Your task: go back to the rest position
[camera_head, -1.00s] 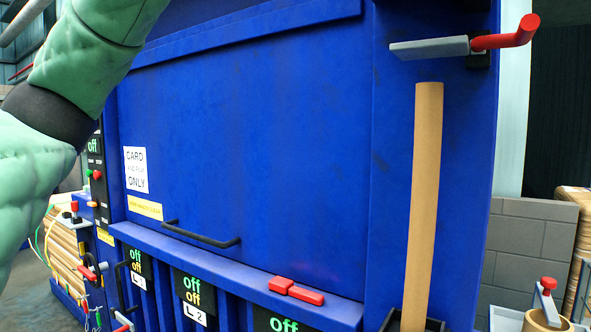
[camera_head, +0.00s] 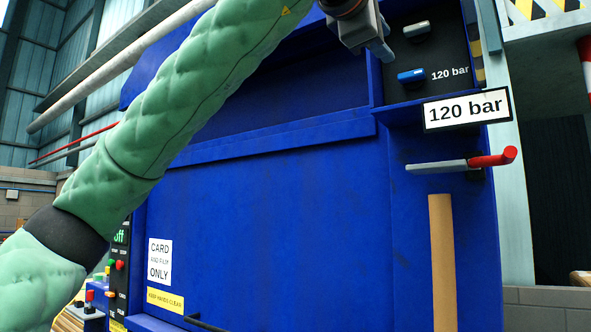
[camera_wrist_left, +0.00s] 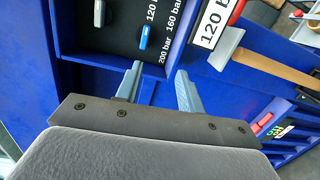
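My left arm, in green padding, crosses the head view from lower left to the top. The blue dial knob (camera_head: 411,76) beside "120 bar" also shows beyond the fingers in the left wrist view (camera_wrist_left: 144,37). My right gripper is not in view.
The blue machine (camera_head: 270,230) fills the middle. A "120 bar" sign (camera_head: 466,109) hangs above the lever. A grey block wall (camera_head: 545,310) stands at the lower right.

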